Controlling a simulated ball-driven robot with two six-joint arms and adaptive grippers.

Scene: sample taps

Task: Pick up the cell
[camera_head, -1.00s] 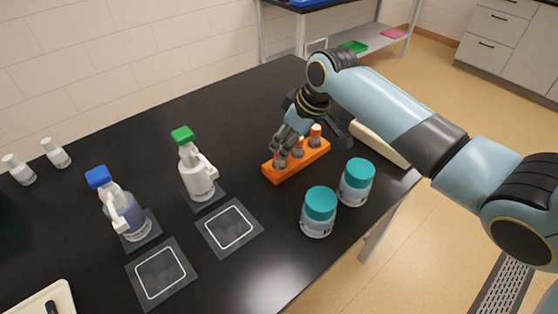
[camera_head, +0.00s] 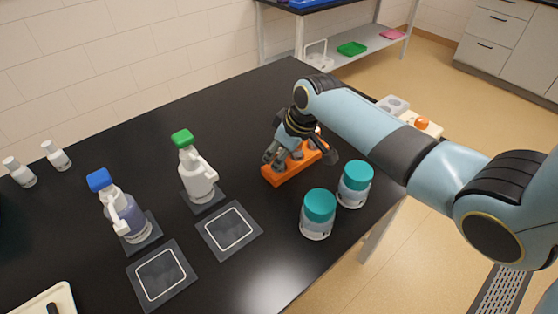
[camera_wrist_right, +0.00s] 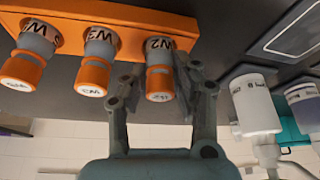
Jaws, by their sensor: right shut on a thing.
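The orange rack (camera_head: 281,181) stands on the black table and shows along the top of the right wrist view (camera_wrist_right: 120,15). It holds three cells with grey bodies, orange bands and white ends. My right gripper (camera_head: 277,157) is at the rack's left end in the head view. In the wrist view its two fingers (camera_wrist_right: 160,92) are closed around the end cell (camera_wrist_right: 160,80), marked "W2", which still sits at the rack. The middle cell (camera_wrist_right: 97,72) and the far cell (camera_wrist_right: 27,65) stand beside it, free of the fingers. My left gripper is not in view.
Two teal-lidded jars (camera_head: 318,214) (camera_head: 355,183) stand just in front of the rack. A green-capped bottle (camera_head: 196,178) and a blue-capped bottle (camera_head: 122,212) stand left on dark pads. Two empty outlined pads (camera_head: 229,230) (camera_head: 161,274) lie in front of them.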

